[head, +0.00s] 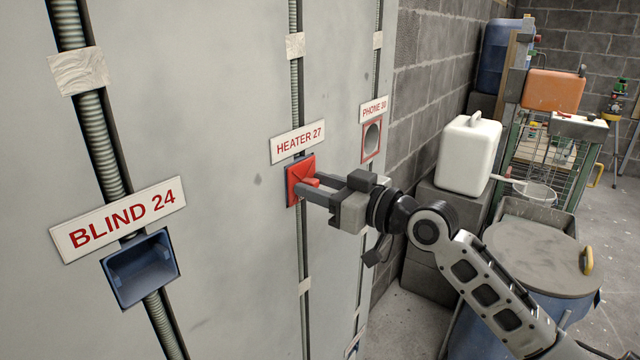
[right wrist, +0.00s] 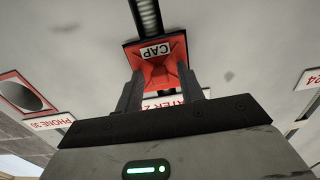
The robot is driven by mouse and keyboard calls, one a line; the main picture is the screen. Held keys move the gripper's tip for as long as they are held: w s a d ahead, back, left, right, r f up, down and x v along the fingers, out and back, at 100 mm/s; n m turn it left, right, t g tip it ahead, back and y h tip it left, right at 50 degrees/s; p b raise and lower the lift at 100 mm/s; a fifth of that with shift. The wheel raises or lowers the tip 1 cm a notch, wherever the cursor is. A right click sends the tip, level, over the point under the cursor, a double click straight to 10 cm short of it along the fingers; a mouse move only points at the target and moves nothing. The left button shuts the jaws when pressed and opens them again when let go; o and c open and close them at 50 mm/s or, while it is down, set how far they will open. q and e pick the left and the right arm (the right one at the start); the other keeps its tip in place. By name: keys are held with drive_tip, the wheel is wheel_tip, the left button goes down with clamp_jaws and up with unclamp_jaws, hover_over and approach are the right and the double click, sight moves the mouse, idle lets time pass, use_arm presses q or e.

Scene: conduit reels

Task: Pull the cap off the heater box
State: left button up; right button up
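The heater box is a small box set in the wall under the HEATER 27 sign (head: 298,142). A red cap (head: 294,186) with a protruding red knob covers its front. In the right wrist view the cap (right wrist: 155,68) bears a white CAP label. My right gripper (head: 311,181) reaches the cap from the right. Its two fingers stand apart on either side of the knob, with their tips close to the cap's face. A gap shows between the fingers, and I see no clear grip on the knob. My left gripper is not in view.
An open blue box (head: 140,268) sits under the BLIND 24 sign (head: 118,218) at left. A round opening (head: 372,138) sits under the PHONE 30 sign. Conduits run in vertical wall slots. A white canister (head: 468,155) and a lidded drum (head: 540,258) stand at right.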

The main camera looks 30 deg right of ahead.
clamp_jaws()
drive_tip(key=shift+s+d, duration=0.15)
drive_tip(key=shift+s, duration=0.2)
drive_tip(key=shift+s+d, duration=0.15)
drive_tip(key=shift+s, duration=0.25)
drive_tip(key=shift+s+b, duration=0.1)
drive_tip(key=shift+b, duration=0.2)
idle(0.4)
drive_tip(key=shift+s+d, duration=0.1)
